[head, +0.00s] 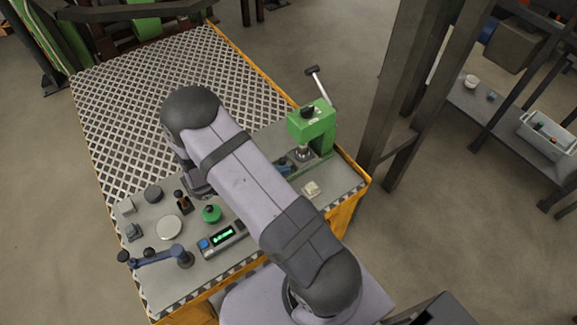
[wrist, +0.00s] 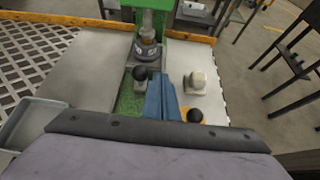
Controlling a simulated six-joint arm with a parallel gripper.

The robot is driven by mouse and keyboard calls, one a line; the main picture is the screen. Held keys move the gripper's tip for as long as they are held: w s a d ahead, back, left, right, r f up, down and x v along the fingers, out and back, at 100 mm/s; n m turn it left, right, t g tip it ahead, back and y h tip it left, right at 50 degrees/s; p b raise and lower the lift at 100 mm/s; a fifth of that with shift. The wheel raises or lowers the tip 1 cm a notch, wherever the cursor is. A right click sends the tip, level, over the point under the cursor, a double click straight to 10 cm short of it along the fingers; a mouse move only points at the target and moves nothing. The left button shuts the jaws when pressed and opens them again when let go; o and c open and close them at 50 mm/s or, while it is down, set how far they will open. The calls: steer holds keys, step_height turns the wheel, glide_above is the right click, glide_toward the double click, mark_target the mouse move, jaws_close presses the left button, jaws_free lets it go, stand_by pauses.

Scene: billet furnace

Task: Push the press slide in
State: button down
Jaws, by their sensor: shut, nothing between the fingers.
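The green press (head: 314,128) stands at the bench's right end in the head view. In the wrist view its green frame (wrist: 155,5) is at the top, with a metal ram (wrist: 147,45) below.
A pale block (wrist: 198,82) sits right of the slide. A grey tray-like part (wrist: 28,127) is at left. A lever (head: 155,258), green knob (head: 211,213) and control box (head: 222,238) stand on the bench. A steel post (head: 415,90) rises beyond the press.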

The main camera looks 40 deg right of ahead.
steer(key=shift+p+v, duration=1)
steer(key=shift+v, duration=2.05)
steer(key=shift+f, duration=0.1)
steer(key=s+a+r+m+y, duration=0.9)
steer(key=s+r+m+y, duration=0.3)
steer(key=m, duration=0.6)
steer(key=f+b, duration=1.5)
steer(key=shift+s+a+f, duration=0.2)
steer(key=shift+s+f, duration=0.15)
steer(key=shift+f, duration=0.05)
steer(key=shift+r, duration=0.15)
steer(key=c, duration=2.5)
jaws_free()
